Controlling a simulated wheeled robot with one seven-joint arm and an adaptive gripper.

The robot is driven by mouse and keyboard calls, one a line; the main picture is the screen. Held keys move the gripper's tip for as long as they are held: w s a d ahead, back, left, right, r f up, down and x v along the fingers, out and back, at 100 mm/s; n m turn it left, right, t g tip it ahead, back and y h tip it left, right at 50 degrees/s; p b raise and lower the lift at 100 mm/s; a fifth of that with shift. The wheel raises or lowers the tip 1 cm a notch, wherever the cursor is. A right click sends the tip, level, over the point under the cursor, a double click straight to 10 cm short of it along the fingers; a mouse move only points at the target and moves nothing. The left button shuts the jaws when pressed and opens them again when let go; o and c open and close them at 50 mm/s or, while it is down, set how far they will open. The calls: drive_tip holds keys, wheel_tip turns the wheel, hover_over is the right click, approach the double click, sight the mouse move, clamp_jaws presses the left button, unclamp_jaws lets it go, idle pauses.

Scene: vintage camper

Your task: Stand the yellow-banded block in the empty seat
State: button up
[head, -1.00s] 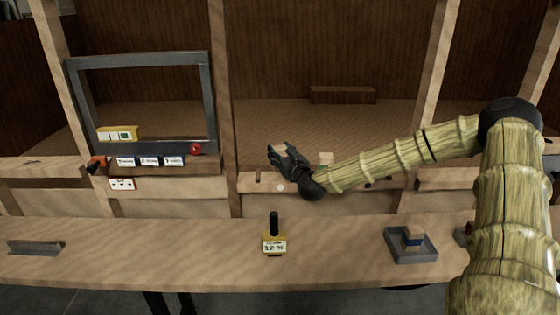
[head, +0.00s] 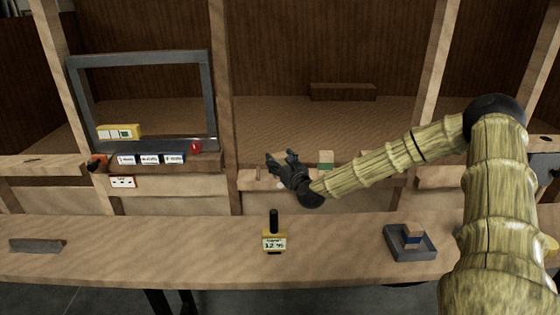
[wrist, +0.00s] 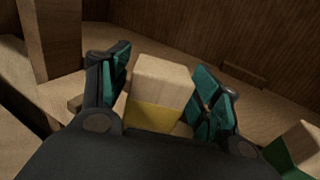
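The yellow-banded block (wrist: 160,105) shows in the wrist view, with a pale wooden top and a yellow band below. It stands between the two fingers of my gripper (wrist: 165,90). A gap shows on its left side; the right finger is very close to it. In the head view my gripper (head: 283,160) is at the ledge behind the counter, and I cannot make out the block there. Its bottom is hidden by my gripper. A green-banded block (head: 326,160) stands to the right; it also shows in the wrist view (wrist: 297,150). I cannot make out the empty seat.
A blue-banded block (head: 413,239) stands in a grey tray (head: 398,254) on the counter. A yellow device with a black handle (head: 274,240) stands mid-counter. A grey frame (head: 211,100), a red ball (head: 195,147) and a wooden post (head: 224,120) are to the left.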

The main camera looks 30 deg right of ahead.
drive_tip(key=shift+r, duration=0.1)
drive_tip(key=shift+r+p, duration=0.15)
drive_tip(key=shift+p, duration=0.15)
drive_tip(key=shift+s+f, duration=0.2)
drive_tip(key=shift+s, duration=0.15)
drive_tip(key=s+a+b, duration=0.2)
drive_tip(key=s, duration=0.9)
drive_tip(key=shift+s+r, duration=0.1)
idle(0.4)
